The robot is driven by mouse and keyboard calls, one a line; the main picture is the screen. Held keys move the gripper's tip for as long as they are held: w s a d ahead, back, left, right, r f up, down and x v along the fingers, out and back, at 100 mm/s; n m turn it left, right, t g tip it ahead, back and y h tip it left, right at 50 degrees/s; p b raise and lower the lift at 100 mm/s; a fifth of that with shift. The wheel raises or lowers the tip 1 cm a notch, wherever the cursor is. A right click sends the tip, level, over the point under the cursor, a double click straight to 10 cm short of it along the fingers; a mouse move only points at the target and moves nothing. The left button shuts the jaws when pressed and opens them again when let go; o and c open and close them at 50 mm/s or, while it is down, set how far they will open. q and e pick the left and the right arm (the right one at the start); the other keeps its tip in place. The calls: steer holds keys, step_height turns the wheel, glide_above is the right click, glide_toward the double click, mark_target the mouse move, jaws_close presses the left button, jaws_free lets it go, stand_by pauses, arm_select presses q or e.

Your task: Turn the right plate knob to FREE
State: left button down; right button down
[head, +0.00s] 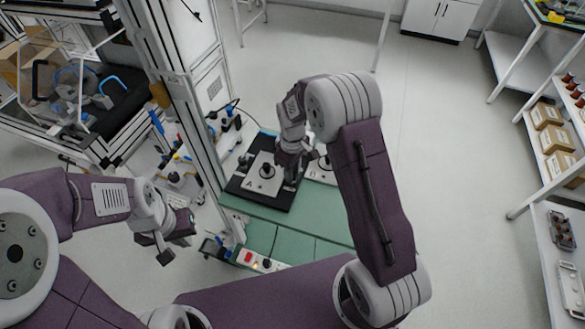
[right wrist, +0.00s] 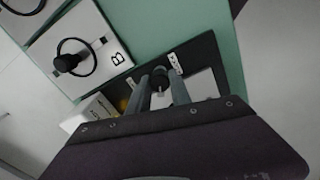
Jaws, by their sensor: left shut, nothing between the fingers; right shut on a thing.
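My right gripper (head: 290,172) reaches down at the right side of a black base (head: 243,185). In the right wrist view its two fingers (right wrist: 162,88) are shut on a small dark round knob (right wrist: 160,80). The knob stands on the black base (right wrist: 207,52) between two small white labels, whose text is too small to read. The head view hides this knob behind the gripper. My left gripper (head: 177,238) is shut and empty, well to the left of the base.
A white plate marked A (head: 262,182) with a black knob lies on the base. A white plate marked B (right wrist: 95,50) carries a black knob and cable loop.

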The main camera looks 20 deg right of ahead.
steer(key=m+p, duration=0.2)
steer(key=m, duration=0.4)
steer(key=shift+r+p, duration=0.15)
steer(key=shift+p, duration=0.15)
steer(key=m+p, duration=0.1)
steer(key=m, duration=0.2)
steer(key=shift+w+m, duration=0.1)
steer(key=shift+m, duration=0.3)
steer(key=shift+m+p, duration=0.3)
steer(key=shift+m, duration=1.1)
steer(key=c, duration=1.2)
jaws_free()
steer(key=shift+o, duration=0.2)
